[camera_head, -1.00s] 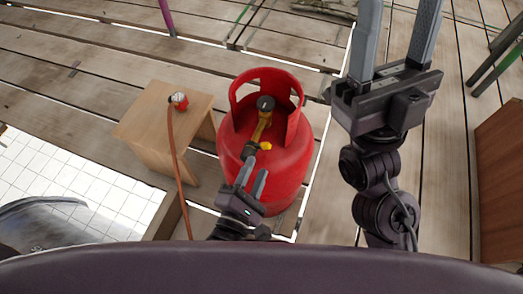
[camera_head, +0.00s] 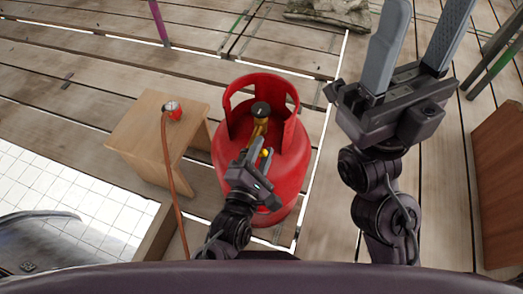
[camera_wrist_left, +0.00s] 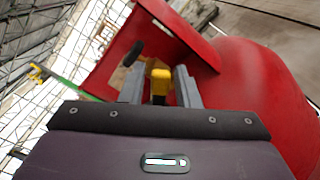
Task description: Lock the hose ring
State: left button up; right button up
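The red gas cylinder (camera_head: 285,165) stands upright in the middle of the head view. Its brass valve (camera_head: 259,127), with a dark round top (camera_head: 261,109), sits inside the red collar. My left gripper (camera_head: 257,157) is over the near side of the cylinder at the valve and hides the valve's lower part. In the left wrist view, a yellow part (camera_wrist_left: 161,82) shows between its two separated fingers, with slight gaps on both sides. The orange hose (camera_head: 169,170) hangs from a red regulator (camera_head: 173,111). A hose ring cannot be made out. My right gripper (camera_head: 425,40) is open and empty at right.
The regulator lies on a wooden stool (camera_head: 140,128) left of the cylinder. A brown wooden block (camera_head: 500,180) stands at the right edge. A stone-like piece (camera_head: 330,12) lies at the back. The plank floor behind the cylinder is mostly clear.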

pick_arm(q)
grip_shut()
